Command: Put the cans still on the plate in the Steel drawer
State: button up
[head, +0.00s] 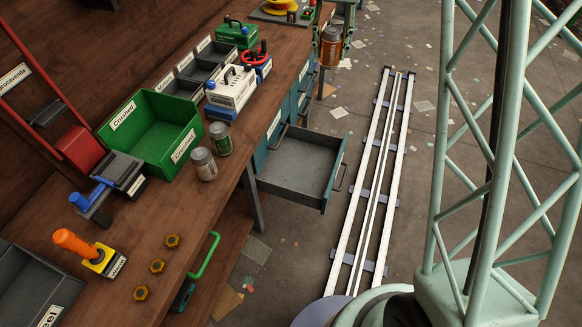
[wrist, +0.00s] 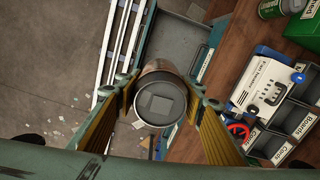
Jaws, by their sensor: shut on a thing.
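My gripper (wrist: 160,88) is shut on a copper-brown can (wrist: 160,104), its grey end facing the wrist camera. In the head view the held can (head: 330,50) is at the top, in the air right of the bench. An open grey drawer (head: 300,165) sticks out from the bench, empty as far as I see; it also shows in the wrist view (wrist: 178,45), beyond the can. A label (head: 273,125) by the drawers is too small to read. Two cans, one brownish (head: 204,164) and one green (head: 220,138), stand on the bench. I cannot make out the plate for certain.
A green "Crushed" bin (head: 150,130), a white boxed device (head: 231,88) and grey trays (head: 205,65) line the bench. A tray labelled "...eel" (head: 25,285) sits at the lower left. White floor rails (head: 372,180) run right of the drawer.

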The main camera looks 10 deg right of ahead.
jog(key=w+f+n+b, duration=0.25)
jog(key=f+n, duration=0.25)
jog(key=f, duration=0.7)
jog(key=w+f+n+b, duration=0.1)
jog(key=w+f+n, duration=0.3)
jog(key=f, duration=0.9)
jog(key=n+b, duration=0.2)
jog(key=n, duration=0.7)
send_over(313, 158)
notch_tip(313, 158, down, 23)
jog(key=shift+r, duration=0.15)
notch_tip(313, 158, down, 6)
jog(key=b, duration=0.1)
jog(key=shift+b, duration=0.3)
jog(key=shift+f, duration=0.2)
jog(key=shift+f+b, duration=0.4)
jog(key=shift+f, duration=1.4)
jog(key=shift+f+b, duration=0.45)
jog(key=shift+f, duration=0.15)
